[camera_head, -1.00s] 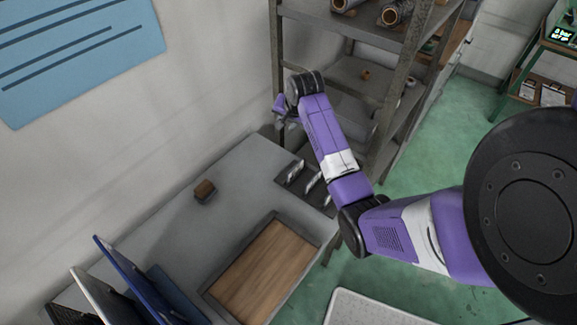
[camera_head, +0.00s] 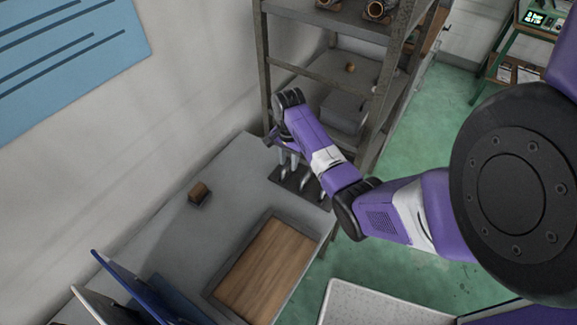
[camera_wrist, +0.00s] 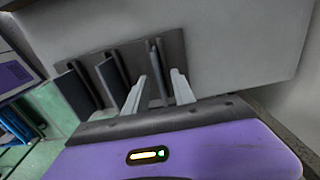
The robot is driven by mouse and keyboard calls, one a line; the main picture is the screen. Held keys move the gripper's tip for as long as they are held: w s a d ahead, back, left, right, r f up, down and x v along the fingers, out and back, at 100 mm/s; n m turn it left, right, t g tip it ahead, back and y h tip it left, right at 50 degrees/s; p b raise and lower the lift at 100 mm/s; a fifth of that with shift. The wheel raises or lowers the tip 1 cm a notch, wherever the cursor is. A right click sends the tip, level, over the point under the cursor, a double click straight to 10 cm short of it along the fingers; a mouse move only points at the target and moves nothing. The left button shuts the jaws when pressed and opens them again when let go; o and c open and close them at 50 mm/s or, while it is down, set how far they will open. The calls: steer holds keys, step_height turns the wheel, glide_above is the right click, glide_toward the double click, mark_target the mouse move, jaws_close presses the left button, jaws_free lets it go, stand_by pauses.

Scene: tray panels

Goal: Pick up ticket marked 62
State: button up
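A dark rack (camera_head: 312,199) stands on the grey table near its far right corner, with several thin upright pieces in it. In the wrist view, the rack (camera_wrist: 178,50) holds dark upright tickets: one at the left (camera_wrist: 75,90), one in the middle (camera_wrist: 112,80) and one at the right (camera_wrist: 157,72). No number is readable, so I cannot tell which is 62. My gripper (camera_head: 270,140) is above the rack's far left end. In the wrist view, my gripper (camera_wrist: 158,92) is open, its pale fingers apart, with the right ticket showing between and beyond them.
A wood-bottomed tray (camera_head: 262,268) and a small brown block (camera_head: 198,191) are on the table. Blue panels (camera_head: 135,285) stand at the front left. A metal shelf (camera_head: 262,60) rises close behind my arm. The wall runs along the left.

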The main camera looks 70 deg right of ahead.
steer(key=shift+f, duration=0.6)
jaws_close()
stand_by(1.0)
